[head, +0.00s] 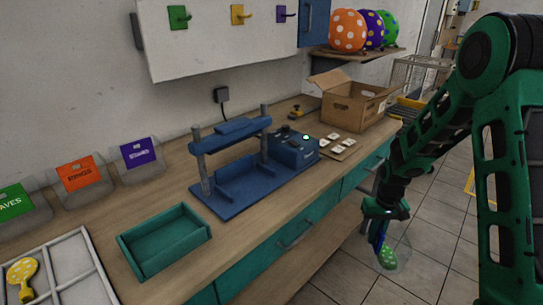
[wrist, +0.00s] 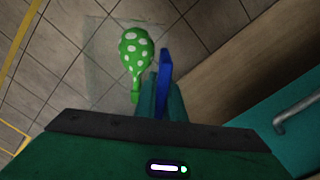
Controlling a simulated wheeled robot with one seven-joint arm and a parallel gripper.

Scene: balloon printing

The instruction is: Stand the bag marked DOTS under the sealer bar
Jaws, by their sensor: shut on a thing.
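My gripper (head: 381,222) is shut on a clear bag (head: 402,254) and holds it hanging in the air over the floor, right of the bench front. A green balloon with pale dots (head: 387,258) shows inside the bag. In the wrist view the green balloon (wrist: 136,48) lies beyond the fingertips (wrist: 154,92), with a blue strip (wrist: 165,70) beside it. No marking on the bag is readable. The blue sealer stands on the bench, its sealer bar (head: 238,132) raised between two grey posts above a blue base (head: 226,205). The space under the bar looks empty.
A control box (head: 296,152) with a green light adjoins the sealer. A cardboard box (head: 352,108) and a board with several pale pieces (head: 337,146) are to its right. A teal tray (head: 165,240), a divided white tray (head: 62,270) and labelled bins (head: 139,160) are left.

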